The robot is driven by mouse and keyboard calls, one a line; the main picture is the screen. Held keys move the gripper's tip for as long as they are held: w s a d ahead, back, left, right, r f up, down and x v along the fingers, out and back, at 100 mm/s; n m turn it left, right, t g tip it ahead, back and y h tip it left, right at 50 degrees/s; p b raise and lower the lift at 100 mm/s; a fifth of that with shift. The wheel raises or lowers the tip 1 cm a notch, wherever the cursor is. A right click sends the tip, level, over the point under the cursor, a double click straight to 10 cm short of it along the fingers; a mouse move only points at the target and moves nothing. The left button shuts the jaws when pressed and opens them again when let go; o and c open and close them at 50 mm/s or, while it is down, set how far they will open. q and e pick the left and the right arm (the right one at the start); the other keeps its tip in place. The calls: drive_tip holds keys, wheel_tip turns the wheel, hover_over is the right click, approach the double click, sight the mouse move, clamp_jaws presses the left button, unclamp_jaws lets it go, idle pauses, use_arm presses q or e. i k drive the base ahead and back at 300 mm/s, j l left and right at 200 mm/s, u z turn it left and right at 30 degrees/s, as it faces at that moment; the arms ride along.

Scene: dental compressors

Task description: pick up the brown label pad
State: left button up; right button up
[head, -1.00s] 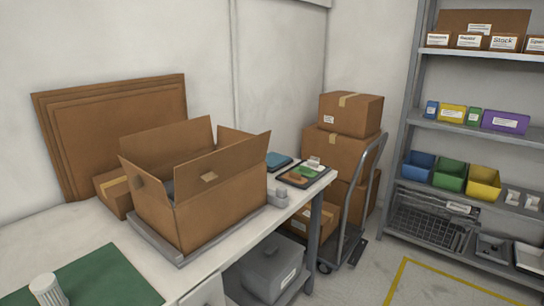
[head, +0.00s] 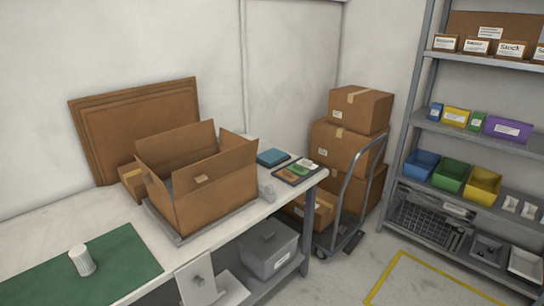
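A small brown pad (head: 285,174) lies on a dark tray (head: 278,179) at the right end of the white table, behind the open cardboard box. A green pad (head: 299,168) and a whitish pad (head: 307,162) lie beside it on the same tray. Neither of my grippers shows in the head view.
A large open cardboard box (head: 204,195) stands on a grey scale on the table. A teal pad (head: 272,157) lies left of the tray. A white ribbed cylinder (head: 82,261) stands on a green mat (head: 125,262). A loaded hand truck (head: 348,190) stands beyond the table's right end.

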sight(287, 175)
drive_tip(key=i+l+u, duration=0.1)
drive_tip(key=u, duration=0.25)
drive_tip(key=i+l+u, duration=0.15)
drive_tip(key=u, duration=0.2)
drive_tip(key=i+l+u, duration=0.1)
drive_tip(key=u, duration=0.25)
drive_tip(key=i+l+u, duration=0.15)
drive_tip(key=l, duration=0.35)
drive_tip(key=i+l+u, duration=0.1)
drive_tip(key=l, duration=0.4)
drive_tip(key=i+l, duration=0.1)
drive_tip(key=l, duration=0.35)
drive_tip(key=i+l, duration=0.1)
drive_tip(key=l, duration=0.3)
drive_tip(key=u, duration=0.05)
